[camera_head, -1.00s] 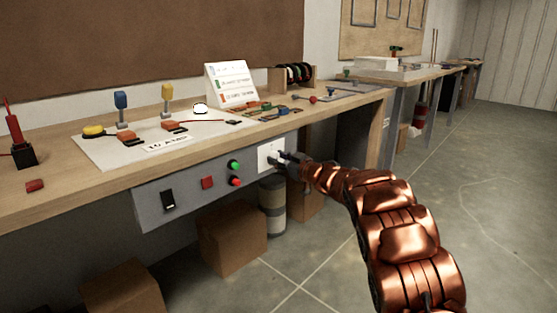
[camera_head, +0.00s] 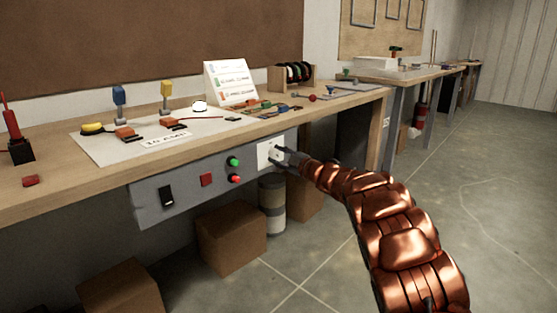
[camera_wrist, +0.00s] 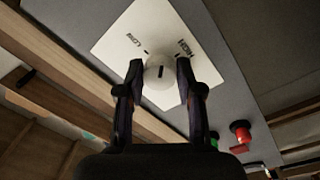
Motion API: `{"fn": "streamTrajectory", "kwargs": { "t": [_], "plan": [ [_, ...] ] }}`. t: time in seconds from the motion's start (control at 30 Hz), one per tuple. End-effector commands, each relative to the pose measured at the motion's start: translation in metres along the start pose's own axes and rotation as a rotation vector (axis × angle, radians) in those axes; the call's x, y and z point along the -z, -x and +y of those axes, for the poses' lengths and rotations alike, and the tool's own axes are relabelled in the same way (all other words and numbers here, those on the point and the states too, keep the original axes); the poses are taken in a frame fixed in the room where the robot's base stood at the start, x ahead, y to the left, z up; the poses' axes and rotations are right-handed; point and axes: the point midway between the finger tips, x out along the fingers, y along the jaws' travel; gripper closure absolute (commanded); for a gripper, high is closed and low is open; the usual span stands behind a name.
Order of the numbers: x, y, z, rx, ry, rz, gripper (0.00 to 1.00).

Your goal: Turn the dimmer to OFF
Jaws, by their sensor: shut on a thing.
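The dimmer is a round white knob (camera_wrist: 160,72) with a dark pointer mark, on a white plate (camera_wrist: 130,38) lettered LOW and HIGH. In the wrist view the pointer lies roughly between the two words; I see no OFF label. My gripper (camera_wrist: 159,76) has one finger on each side of the knob and is shut on it. In the head view the white plate (camera_head: 264,153) is at the right end of the grey panel under the bench, and my gripper (camera_head: 280,156) reaches it from the right, hiding most of the knob.
The grey panel (camera_head: 190,187) also carries a black switch (camera_head: 166,197), a red square button (camera_head: 206,180), a green button (camera_head: 233,161) and a red one (camera_head: 235,178). The wooden bench edge (camera_head: 130,176) runs just above. A cardboard box (camera_head: 231,238) and a canister (camera_head: 272,205) stand below.

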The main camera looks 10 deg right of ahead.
Motion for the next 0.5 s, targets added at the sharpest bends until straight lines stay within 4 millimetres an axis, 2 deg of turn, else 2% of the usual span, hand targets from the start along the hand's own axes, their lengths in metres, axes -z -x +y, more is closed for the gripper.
{"fn": "streamTrajectory", "kwargs": {
  "t": [0.5],
  "plan": [
    [-0.0038,0.0009,-0.0003,-0.006,0.492,0.024,0.99]
  ]
}}
